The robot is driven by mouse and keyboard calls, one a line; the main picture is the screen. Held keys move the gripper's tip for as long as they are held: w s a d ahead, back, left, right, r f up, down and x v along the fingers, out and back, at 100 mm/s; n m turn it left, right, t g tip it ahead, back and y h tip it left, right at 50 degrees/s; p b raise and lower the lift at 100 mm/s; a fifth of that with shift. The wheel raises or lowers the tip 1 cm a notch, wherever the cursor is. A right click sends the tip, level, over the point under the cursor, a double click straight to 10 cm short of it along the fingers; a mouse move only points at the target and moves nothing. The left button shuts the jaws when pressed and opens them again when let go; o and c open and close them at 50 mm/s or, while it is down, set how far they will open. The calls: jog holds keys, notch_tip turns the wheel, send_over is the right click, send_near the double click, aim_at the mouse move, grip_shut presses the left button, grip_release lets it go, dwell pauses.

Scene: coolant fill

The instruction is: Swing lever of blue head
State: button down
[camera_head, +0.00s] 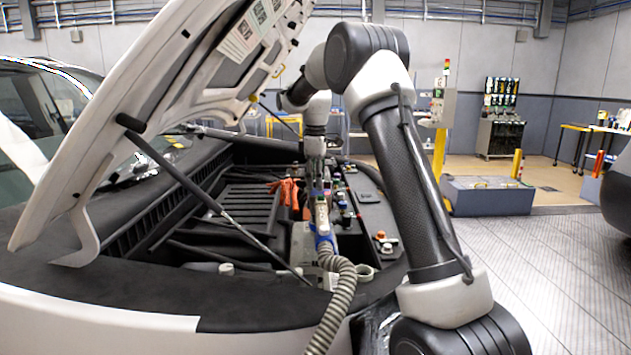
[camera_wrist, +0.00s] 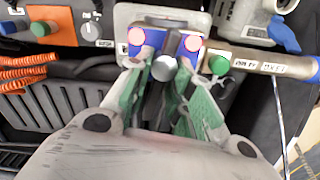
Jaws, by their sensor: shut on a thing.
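The blue head (camera_wrist: 154,40) shows at the top middle of the wrist view, in front of a pale metal plate. A dark lever with a round silver end (camera_wrist: 163,69) sticks out from its middle. My gripper (camera_wrist: 165,62) has its green fingers on either side of this lever and is shut on it. The fingertips partly hide the blue head. A labelled metal pipe (camera_wrist: 268,62) with a green knob (camera_wrist: 218,65) runs right from the head. In the head view my gripper (camera_head: 319,178) is down in the engine bay, small and partly lost among parts.
The propped hood (camera_head: 150,95) leans over the bay at left, with a thin stay rod (camera_head: 205,200) crossing it. A grey ribbed hose (camera_head: 335,305) hangs over the front edge. Orange cables (camera_wrist: 22,70) lie left of the head.

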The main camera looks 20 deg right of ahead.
jog(key=m, duration=0.3)
jog(key=shift+w+d+m, duration=0.15)
jog(key=shift+m, duration=0.25)
jog(key=m, duration=0.4)
jog(key=shift+w+d, duration=0.15)
jog(key=shift+d, duration=0.1)
jog(key=m, duration=0.4)
jog(key=shift+d, duration=0.25)
jog(key=shift+d+m, duration=0.2)
jog(key=shift+m, duration=1.7)
jog(key=c, duration=1.4)
grip_release()
